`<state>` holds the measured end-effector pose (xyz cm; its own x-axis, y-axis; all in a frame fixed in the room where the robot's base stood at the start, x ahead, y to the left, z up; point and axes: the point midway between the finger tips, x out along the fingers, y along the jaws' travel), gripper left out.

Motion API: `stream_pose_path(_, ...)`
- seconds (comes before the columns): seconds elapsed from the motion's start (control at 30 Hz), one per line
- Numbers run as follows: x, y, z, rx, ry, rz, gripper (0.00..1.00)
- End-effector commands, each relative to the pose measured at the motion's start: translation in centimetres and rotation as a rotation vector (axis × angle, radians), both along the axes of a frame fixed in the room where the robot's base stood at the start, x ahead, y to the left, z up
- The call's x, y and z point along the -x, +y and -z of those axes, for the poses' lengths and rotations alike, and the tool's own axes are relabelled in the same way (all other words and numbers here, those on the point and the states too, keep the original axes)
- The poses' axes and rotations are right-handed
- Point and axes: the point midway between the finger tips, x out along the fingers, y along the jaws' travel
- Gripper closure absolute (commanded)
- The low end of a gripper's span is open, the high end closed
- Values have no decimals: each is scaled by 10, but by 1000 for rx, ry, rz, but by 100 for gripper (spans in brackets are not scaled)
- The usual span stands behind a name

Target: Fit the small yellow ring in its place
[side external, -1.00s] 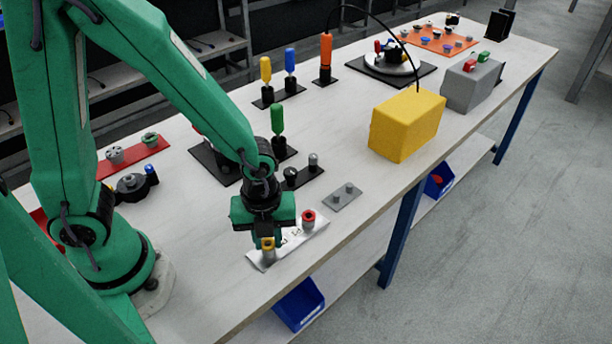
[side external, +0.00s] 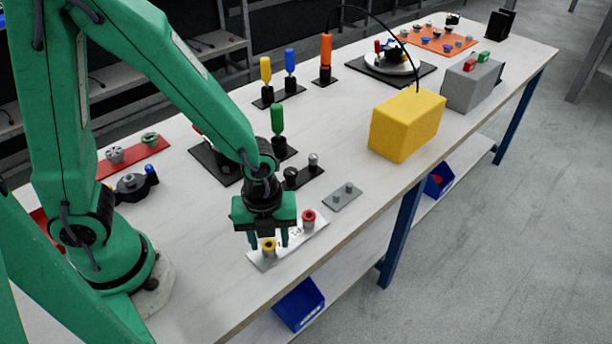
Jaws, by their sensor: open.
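The small yellow ring (side external: 269,244) sits at the near-left end of a white plate (side external: 263,264) near the table's front edge, on what looks like a short grey post. A red ring (side external: 308,215) on a grey body stands at the plate's other end. My gripper (side external: 268,241) points down over the yellow ring. Its two fingers are spread, one to each side of the ring, and appear clear of it. The plate's middle is partly hidden by the right finger.
A green-handled tool (side external: 278,122) stands farther back. A large yellow box (side external: 407,125) is to the right. Bare table lies between.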

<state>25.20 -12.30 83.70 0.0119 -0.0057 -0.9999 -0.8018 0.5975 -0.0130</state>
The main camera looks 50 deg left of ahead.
Motion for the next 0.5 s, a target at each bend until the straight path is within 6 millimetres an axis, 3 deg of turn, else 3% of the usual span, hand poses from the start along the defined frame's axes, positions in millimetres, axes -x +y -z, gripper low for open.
stream_pose_path(0.5,2,1,-4,-3,8,-2,46)
